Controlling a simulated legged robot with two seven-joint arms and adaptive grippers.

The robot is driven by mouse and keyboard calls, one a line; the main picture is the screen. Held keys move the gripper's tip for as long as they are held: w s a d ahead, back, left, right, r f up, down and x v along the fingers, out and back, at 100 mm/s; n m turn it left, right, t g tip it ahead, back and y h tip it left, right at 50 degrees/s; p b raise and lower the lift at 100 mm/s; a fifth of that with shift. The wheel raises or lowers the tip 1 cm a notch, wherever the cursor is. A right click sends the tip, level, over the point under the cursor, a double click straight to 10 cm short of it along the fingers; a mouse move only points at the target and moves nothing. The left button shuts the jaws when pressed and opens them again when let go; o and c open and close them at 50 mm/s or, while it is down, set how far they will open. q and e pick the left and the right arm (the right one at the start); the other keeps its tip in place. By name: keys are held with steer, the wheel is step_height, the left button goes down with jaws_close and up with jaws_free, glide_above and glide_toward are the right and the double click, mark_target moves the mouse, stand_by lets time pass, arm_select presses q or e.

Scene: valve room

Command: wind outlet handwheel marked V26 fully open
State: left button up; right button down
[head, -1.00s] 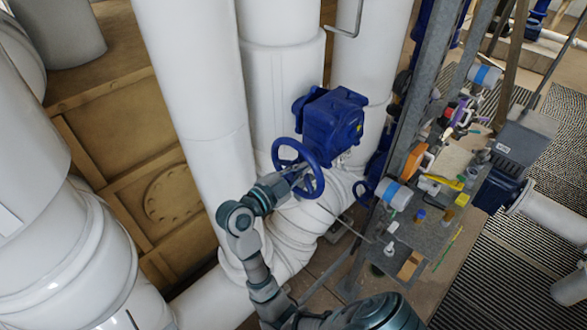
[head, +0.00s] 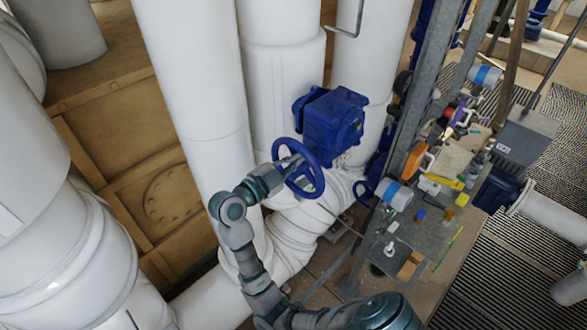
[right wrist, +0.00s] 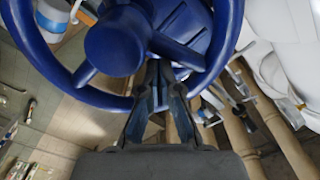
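A blue handwheel (head: 319,182) stands on the side of a blue valve gearbox (head: 332,122) in front of white pipes. No V26 marking can be read. My right gripper (head: 291,164) is at the left part of the wheel. In the right wrist view the handwheel (right wrist: 78,92) fills the top, with its hub and spokes. The right gripper's fingers (right wrist: 156,88) come together and overlap the lower rim, tips between the spokes. They look shut, with no rim or spoke visibly clamped between them. Finger contact with the wheel is unclear. My left gripper is out of view.
Thick white pipes (head: 190,70) stand close behind and left of the wheel. A grey steel post (head: 416,130) and a cluttered bench (head: 425,235) with tools stand to the right.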

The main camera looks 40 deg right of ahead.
steer(key=shift+w+a, duration=0.1)
steer(key=shift+w, duration=0.85)
steer(key=shift+f, duration=0.1)
steer(key=shift+w+a+f, duration=0.1)
steer(key=shift+w+f, duration=0.15)
steer(key=shift+w, duration=0.45)
steer(key=shift+w+f, duration=0.1)
steer(key=shift+w+a+f, duration=0.1)
steer(key=shift+w+f, duration=0.4)
steer(key=shift+w, duration=0.15)
